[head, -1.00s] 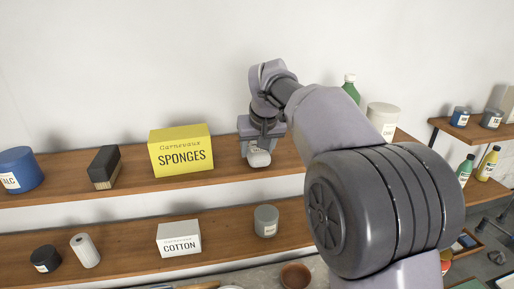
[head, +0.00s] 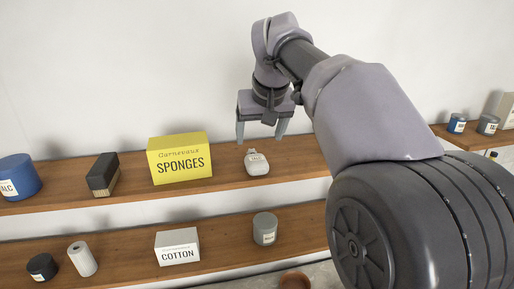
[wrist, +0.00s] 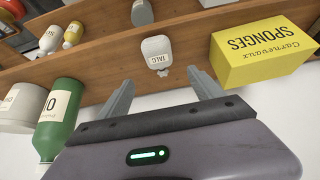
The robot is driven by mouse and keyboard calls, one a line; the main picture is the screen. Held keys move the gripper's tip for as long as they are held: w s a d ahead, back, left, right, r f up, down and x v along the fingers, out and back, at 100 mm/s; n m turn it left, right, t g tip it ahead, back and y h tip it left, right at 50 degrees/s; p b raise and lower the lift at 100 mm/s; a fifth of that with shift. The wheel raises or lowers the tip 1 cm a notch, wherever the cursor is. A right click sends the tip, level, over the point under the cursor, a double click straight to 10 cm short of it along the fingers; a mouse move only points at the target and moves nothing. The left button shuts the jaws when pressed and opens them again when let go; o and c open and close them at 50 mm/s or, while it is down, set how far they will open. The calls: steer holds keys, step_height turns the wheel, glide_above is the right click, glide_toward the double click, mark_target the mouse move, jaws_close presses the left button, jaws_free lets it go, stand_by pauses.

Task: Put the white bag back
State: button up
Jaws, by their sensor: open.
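The white bag (head: 257,162) stands on the upper wooden shelf, to the right of the yellow sponges box. In the wrist view the bag (wrist: 157,52) shows a label reading "TALC" and lies beyond the fingertips, apart from them. My gripper (head: 261,138) is open and empty, above and behind the bag near the wall. In the wrist view its two fingers (wrist: 160,86) are spread wide with nothing between them.
The yellow sponges box (head: 180,158) stands left of the bag. A brush (head: 103,175) and blue tin (head: 18,177) are farther left. A green bottle (wrist: 60,118) and white tub (wrist: 20,106) stand on the bag's other side. The lower shelf (head: 130,255) holds a cotton box (head: 177,246) and grey tin (head: 265,228).

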steer(key=shift+s+r, duration=0.35)
steer(key=shift+r, duration=0.3)
steer(key=s+d+f+m, duration=0.25)
steer(key=s+f, duration=0.25)
steer(key=s, duration=0.5)
steer(key=s+d+f+m, duration=0.2)
steer(key=s+d+f, duration=0.15)
steer(key=s, duration=0.75)
steer(key=s+d+f+m, duration=0.2)
steer(key=s+f, duration=0.3)
steer(key=s, duration=0.5)
step_height(320, 180, down, 49)
steer(key=s+b, duration=0.1)
steer(key=b, duration=4.4)
steer(key=shift+s+r+y, duration=0.2)
steer(key=shift+s+y, duration=0.2)
